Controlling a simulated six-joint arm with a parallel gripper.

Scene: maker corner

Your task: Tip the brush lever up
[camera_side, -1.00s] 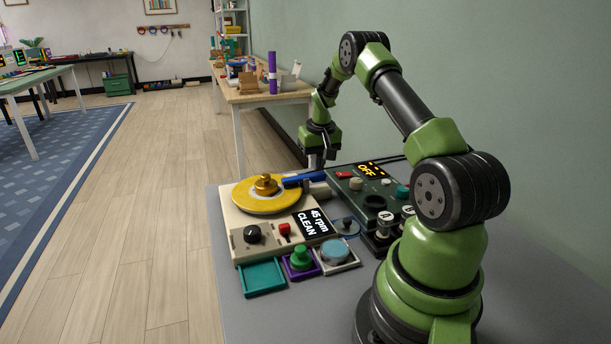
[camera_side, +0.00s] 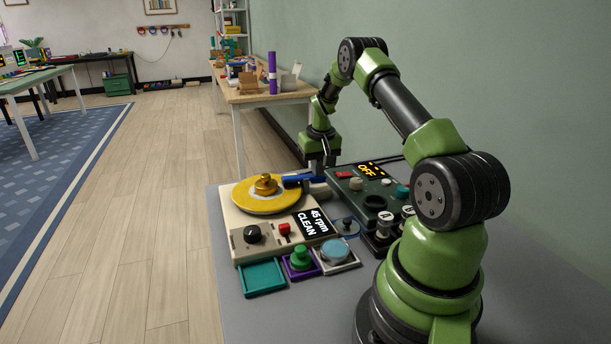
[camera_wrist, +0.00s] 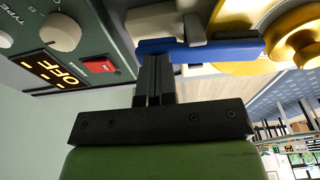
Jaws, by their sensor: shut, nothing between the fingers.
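The brush lever is a blue bar (camera_side: 300,181) beside the yellow disc (camera_side: 262,196) on the cream record-cleaning machine (camera_side: 237,222), whose display reads 45 rpm and CLEAN. In the wrist view the blue lever (camera_wrist: 205,50) runs across above my fingers, its near end by the fingertips. My gripper (camera_side: 325,166) is shut and empty, at the far right end of the lever. In the wrist view its closed fingertips (camera_wrist: 153,62) are at the lever's edge; I cannot tell if they touch it.
A dark green device (camera_side: 372,196) with an OFF display, knobs and a red switch (camera_wrist: 100,66) stands close to the right. Teal (camera_side: 262,277), purple (camera_side: 300,264) and grey (camera_side: 337,257) trays line the front. The green wall is close behind.

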